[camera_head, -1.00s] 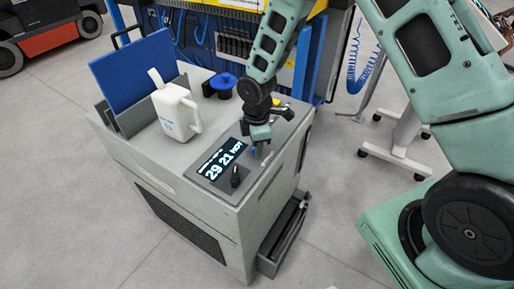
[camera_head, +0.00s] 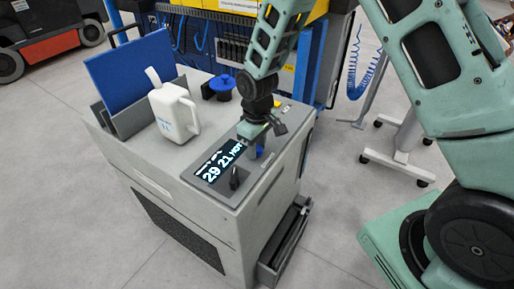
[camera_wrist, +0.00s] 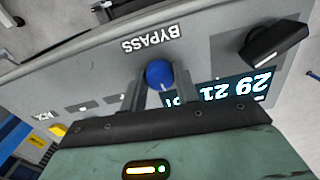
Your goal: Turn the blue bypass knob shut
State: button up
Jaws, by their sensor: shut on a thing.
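The blue bypass knob (camera_wrist: 159,74) is round with a short white mark on its lower edge. It sits on the grey panel below the upside-down word BYPASS in the wrist view. My gripper (camera_wrist: 158,80) is shut on it, with one finger at each side. In the head view my gripper (camera_head: 254,146) points down at the panel, and a bit of the blue knob (camera_head: 257,153) shows beside the fingers.
A lit display (camera_head: 220,161) and a black knob (camera_head: 235,178) lie close by; the black knob also shows in the wrist view (camera_wrist: 275,43). A white jug (camera_head: 174,112), blue valve wheel (camera_head: 221,83) and blue board (camera_head: 133,70) stand farther back on the cart (camera_head: 170,168).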

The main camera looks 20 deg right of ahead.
jog(key=shift+m, duration=0.6)
jog(key=o, duration=1)
jog(key=shift+c, duration=0.2)
jog(key=shift+r, duration=0.1)
notch_tip(320, 180, up, 17)
jog(key=b, duration=0.3)
jog(key=shift+r, duration=0.15)
